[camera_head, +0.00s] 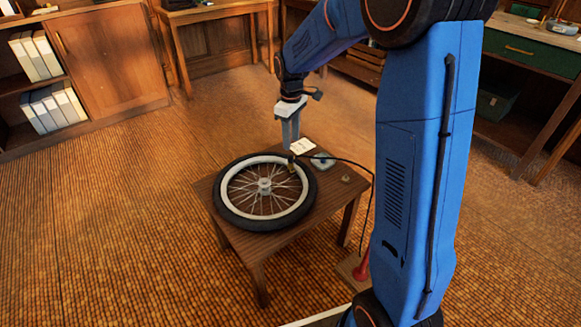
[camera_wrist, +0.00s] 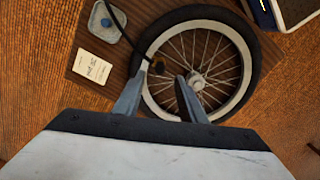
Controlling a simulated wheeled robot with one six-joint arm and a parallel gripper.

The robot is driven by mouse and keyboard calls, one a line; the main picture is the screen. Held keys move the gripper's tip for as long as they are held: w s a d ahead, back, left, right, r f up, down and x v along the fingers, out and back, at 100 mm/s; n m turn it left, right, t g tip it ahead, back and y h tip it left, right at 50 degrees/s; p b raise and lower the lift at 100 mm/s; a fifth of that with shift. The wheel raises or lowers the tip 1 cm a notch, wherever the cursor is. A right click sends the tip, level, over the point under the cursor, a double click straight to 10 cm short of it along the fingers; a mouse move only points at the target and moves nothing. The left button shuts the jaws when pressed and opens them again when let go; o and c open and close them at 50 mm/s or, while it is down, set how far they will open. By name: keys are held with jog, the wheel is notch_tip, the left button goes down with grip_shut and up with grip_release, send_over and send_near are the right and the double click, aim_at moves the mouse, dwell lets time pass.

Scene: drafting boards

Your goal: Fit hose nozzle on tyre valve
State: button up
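The spoked wheel with its black tyre (camera_head: 240,217) lies flat on a low wooden table; the tyre also shows in the wrist view (camera_wrist: 262,55). The small dark and brass-coloured hose nozzle (camera_head: 291,165) stands at the wheel's pale rim, on the side by my gripper; it also shows in the wrist view (camera_wrist: 157,67). The tyre valve cannot be made out; the nozzle covers that spot on the rim. My gripper (camera_head: 290,148) points down above the nozzle. In the wrist view its fingers (camera_wrist: 159,78) are apart, with the nozzle beyond the gap, seemingly untouched.
The black hose (camera_head: 350,162) runs from the nozzle across the table and down to a red pump (camera_head: 362,268) on the floor. Open floor (camera_head: 120,230) surrounds the table.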

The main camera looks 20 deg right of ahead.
notch_tip(320, 180, up, 8)
jog(key=r, duration=0.1)
jog(key=s+d+r+m+t, duration=0.15)
jog(key=s+r, duration=0.35)
jog(key=s, duration=0.5)
jog(key=s+d+f+m+t, duration=0.1)
jog(key=s+m, duration=0.2)
jog(key=s, duration=1)
jog(key=s+d+f+m+t, duration=0.1)
jog(key=s+m, duration=0.3)
jog(key=s, duration=1)
jog(key=shift+s+d+f+t, duration=0.3)
jog(key=shift+f+t, duration=0.15)
jog(key=shift+t, duration=0.2)
